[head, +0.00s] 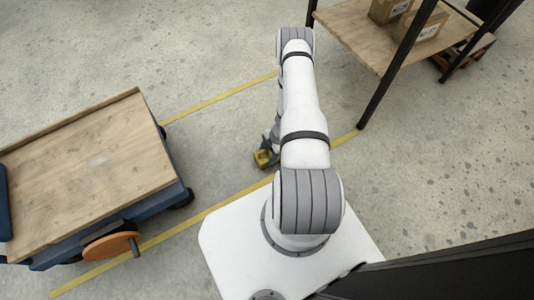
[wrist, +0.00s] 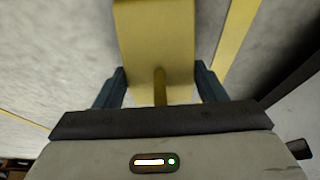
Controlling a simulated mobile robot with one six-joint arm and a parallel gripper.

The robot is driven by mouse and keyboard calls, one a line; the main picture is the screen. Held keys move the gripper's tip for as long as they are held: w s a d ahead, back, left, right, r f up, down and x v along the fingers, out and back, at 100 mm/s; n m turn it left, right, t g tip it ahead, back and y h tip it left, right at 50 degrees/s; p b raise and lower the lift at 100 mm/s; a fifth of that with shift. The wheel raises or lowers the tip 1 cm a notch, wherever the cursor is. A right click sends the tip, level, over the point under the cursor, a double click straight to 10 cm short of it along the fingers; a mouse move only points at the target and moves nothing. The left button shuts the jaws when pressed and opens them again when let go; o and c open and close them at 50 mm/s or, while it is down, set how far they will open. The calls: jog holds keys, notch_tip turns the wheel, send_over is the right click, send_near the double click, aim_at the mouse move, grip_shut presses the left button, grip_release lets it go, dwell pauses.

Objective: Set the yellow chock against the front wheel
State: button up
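The yellow chock (head: 263,158) shows in the head view beside my arm, near the yellow floor line, partly hidden by my gripper (head: 273,140). In the wrist view the yellow chock (wrist: 155,40) fills the top middle, with a thin upright post between the fingers of my gripper (wrist: 160,80). The two dark blue fingers are wide apart, one near each side of the chock, and they do not touch the post. A cart (head: 90,165) with a wooden deck stands at the left. Small dark wheels (head: 184,200) show under its right side, and an orange disc (head: 110,246) is at its lower edge.
A shelf (head: 350,35) with cardboard boxes and dark posts stands at the upper right. Yellow lines (head: 225,93) run across the concrete floor. Bare floor lies between the cart and my arm. A dark panel edge crosses the lower right.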

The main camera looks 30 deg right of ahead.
jog(key=o, duration=0.4)
jog(key=shift+r, duration=0.1)
